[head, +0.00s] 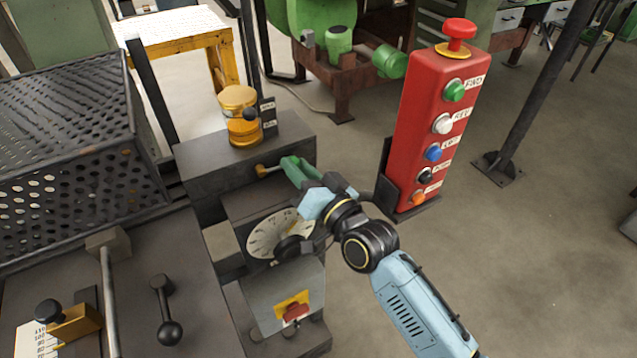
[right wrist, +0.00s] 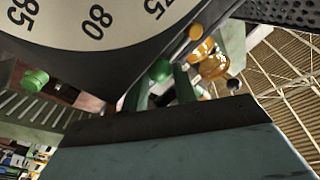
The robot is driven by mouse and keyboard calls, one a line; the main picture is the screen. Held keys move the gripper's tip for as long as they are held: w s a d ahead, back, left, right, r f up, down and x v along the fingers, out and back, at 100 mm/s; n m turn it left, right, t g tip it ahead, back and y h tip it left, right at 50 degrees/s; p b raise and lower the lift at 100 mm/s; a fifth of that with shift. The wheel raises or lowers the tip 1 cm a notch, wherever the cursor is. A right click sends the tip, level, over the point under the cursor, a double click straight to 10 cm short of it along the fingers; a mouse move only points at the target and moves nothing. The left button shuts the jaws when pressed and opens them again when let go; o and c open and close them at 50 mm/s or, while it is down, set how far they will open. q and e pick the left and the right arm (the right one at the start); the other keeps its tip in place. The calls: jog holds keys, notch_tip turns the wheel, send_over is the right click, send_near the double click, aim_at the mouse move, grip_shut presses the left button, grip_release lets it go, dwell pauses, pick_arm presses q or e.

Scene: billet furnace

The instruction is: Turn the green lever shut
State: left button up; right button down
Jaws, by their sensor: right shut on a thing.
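The green lever (right wrist: 160,70) shows in the right wrist view as a rounded green end between the two fingers of my right gripper (right wrist: 160,92). In the head view my right gripper (head: 300,172) reaches in from the right and is shut on the lever, at the right end of a grey block. A brass stem (head: 267,170) sticks out of the block's front just left of the fingers. The fingers and hand hide most of the lever. My left gripper is not in view.
A round dial (head: 265,236) with a black knob sits just below the hand. A red button post (head: 433,130) stands close on the right. A yellow-capped fitting (head: 239,112) stands on the block. A perforated metal box (head: 60,200) is at left. Floor at lower right is clear.

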jog(key=shift+s+a+f, duration=0.1)
jog(key=shift+s+f, duration=0.05)
jog(key=shift+f, duration=0.2)
jog(key=c, duration=1.2)
grip_release()
jog(key=shift+c, duration=0.2)
jog(key=shift+o, duration=0.7)
jog(key=shift+r, duration=0.1)
jog(key=v, duration=1.3)
jog(key=shift+s, duration=0.1)
